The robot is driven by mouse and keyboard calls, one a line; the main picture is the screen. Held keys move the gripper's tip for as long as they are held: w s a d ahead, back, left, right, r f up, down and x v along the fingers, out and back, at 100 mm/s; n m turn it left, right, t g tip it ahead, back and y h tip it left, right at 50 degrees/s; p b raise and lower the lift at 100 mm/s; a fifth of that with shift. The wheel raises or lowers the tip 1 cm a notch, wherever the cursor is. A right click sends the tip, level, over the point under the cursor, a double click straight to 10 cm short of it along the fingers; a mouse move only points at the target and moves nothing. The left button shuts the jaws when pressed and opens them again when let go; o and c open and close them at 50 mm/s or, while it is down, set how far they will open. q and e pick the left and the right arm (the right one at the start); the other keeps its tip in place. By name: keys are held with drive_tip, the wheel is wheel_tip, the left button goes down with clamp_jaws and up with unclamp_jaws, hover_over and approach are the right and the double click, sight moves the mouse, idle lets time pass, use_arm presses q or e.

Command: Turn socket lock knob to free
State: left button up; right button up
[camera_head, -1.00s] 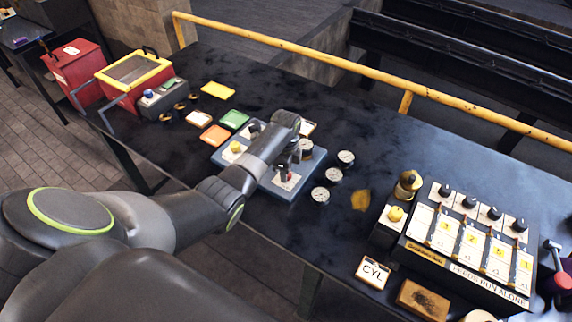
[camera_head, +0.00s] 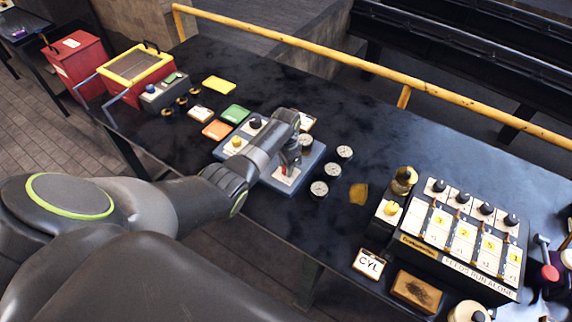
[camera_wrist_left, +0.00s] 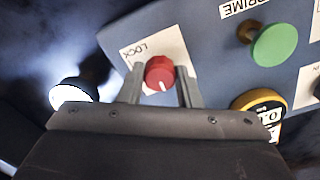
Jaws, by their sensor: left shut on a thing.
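The red lock knob (camera_wrist_left: 159,71) sits on a white card marked LOCK (camera_wrist_left: 137,50) on a blue-grey panel. It shows between the two fingers of my left gripper (camera_wrist_left: 160,88) in the left wrist view. The fingers are shut on the knob's sides. A white pointer line on the knob points toward the bottom of that view. In the head view my left gripper (camera_head: 287,168) reaches down onto the right part of the blue panel (camera_head: 312,163), and only a bit of red shows there. My right gripper is not in view.
A green knob (camera_wrist_left: 274,45) by a PRIME label and a yellow-ringed dial (camera_wrist_left: 258,104) are close by. Small gauges (camera_head: 319,188) stand right of the panel. A black control box (camera_head: 470,235) is farther right. A yellow rail (camera_head: 300,51) runs behind the table.

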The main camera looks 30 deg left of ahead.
use_arm(q)
drive_tip(key=shift+n, duration=0.3)
drive_tip(key=o, duration=1)
drive_tip(key=shift+c, duration=0.2)
drive_tip(key=shift+r, duration=0.1)
drive_tip(key=shift+w+r, duration=0.1)
drive_tip(key=shift+r, duration=0.45)
wheel_tip(320, 180, up, 16)
drive_tip(key=b, duration=0.1)
